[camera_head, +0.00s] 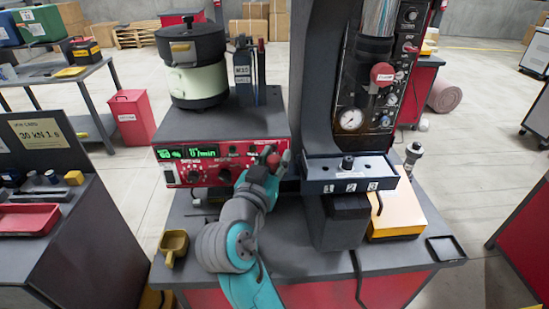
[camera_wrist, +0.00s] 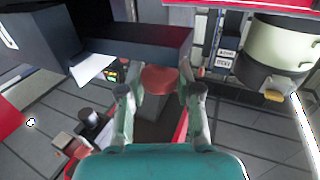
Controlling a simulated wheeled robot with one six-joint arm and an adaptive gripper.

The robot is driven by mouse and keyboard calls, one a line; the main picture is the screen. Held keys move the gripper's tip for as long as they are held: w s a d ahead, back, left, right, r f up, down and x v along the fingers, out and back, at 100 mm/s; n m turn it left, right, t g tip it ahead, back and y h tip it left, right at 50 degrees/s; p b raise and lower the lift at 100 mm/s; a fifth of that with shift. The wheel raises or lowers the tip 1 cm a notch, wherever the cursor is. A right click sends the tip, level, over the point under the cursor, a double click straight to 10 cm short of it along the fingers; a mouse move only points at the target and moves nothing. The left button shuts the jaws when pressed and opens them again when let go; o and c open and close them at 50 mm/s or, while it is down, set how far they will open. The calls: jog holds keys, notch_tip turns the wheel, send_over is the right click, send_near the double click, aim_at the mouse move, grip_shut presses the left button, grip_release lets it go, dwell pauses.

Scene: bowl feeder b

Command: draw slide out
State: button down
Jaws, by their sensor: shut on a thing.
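My gripper (camera_head: 276,163) is at the right end of the red control box's front, in the head view. Its fingers, also seen in the wrist view (camera_wrist: 157,88), are closed around a red knob (camera_wrist: 158,79). In the head view the red knob (camera_head: 273,160) shows as a small red patch between the fingertips. The slide behind the knob is mostly hidden by my gripper, and I cannot tell how far out it stands. The red control box (camera_head: 225,172) has a green display and carries the bowl feeder (camera_head: 198,85).
Right of my gripper stands the dark press column with a fixture block (camera_head: 350,173) numbered 1, 2, 3. A yellow box (camera_head: 398,213) and a small black tray (camera_head: 446,249) lie further right. A yellow scoop-like holder (camera_head: 174,246) sits on the bench's left.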

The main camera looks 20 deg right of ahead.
jog(key=w+a, duration=0.3)
jog(key=a, duration=0.8)
jog(key=w+a, duration=0.4)
jog(key=a, duration=0.8)
jog(key=shift+w+a, duration=0.15)
jog(key=shift+w, duration=0.1)
jog(key=c, duration=0.8)
grip_release()
jog(key=shift+a, duration=0.15)
jog(key=shift+o, duration=0.2)
jog(key=v, duration=1.2)
